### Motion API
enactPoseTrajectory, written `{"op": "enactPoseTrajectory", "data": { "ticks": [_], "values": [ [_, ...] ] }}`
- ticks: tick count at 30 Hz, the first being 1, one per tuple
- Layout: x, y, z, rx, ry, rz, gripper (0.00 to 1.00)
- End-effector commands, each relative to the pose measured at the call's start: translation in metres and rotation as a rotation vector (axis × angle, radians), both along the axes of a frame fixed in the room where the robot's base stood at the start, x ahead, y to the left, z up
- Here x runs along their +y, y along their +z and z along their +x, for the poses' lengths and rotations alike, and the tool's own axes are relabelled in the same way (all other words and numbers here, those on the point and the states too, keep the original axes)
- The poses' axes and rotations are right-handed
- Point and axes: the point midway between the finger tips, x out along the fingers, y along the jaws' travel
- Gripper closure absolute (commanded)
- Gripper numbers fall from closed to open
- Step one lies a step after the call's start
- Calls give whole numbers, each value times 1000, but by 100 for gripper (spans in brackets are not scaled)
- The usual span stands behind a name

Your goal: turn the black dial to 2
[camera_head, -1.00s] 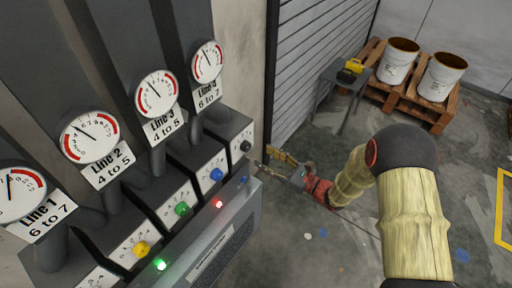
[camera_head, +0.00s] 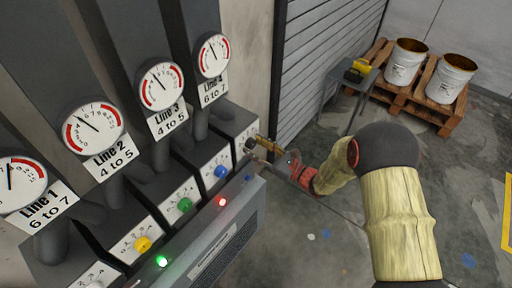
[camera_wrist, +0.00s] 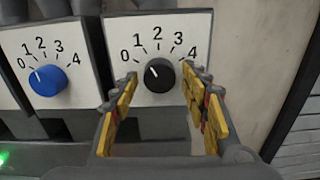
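The black dial (camera_wrist: 160,75) sits on a white panel with a scale from 0 to 4. Its white mark points up and left, near 1 or between 0 and 1. My gripper (camera_wrist: 161,76) is open, with one yellow-padded finger on each side of the dial in the wrist view. Whether the fingers touch the dial I cannot tell. In the head view, the dial (camera_head: 250,143) is on the farthest box, under the Line 4 gauge (camera_head: 213,55) labelled 6 to 7. My gripper (camera_head: 264,146) reaches it from the right.
A blue dial (camera_wrist: 47,80) is on the neighbouring panel to the left. Green (camera_head: 184,205) and yellow (camera_head: 142,243) dials follow nearer. A ledge with green and red lamps (camera_head: 222,202) runs below the dials. A shutter wall (camera_head: 325,55) stands behind.

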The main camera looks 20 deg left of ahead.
Motion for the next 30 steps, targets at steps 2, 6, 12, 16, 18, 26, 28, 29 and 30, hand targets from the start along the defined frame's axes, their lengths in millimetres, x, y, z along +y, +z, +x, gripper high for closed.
{"op": "enactPoseTrajectory", "data": {
  "ticks": [2,6,12,16,18,26,28,29,30],
  "values": [
    [0,0,0,0,0,0,61],
    [0,0,0,0,0,0,69],
    [0,0,0,0,0,0,80],
    [0,0,0,0,0,0,88],
    [0,0,0,0,0,0,92],
    [0,1,0,20,0,8,94],
    [0,1,0,42,0,16,94],
    [0,1,0,54,0,21,94],
    [0,1,0,73,0,29,94]
  ]
}}
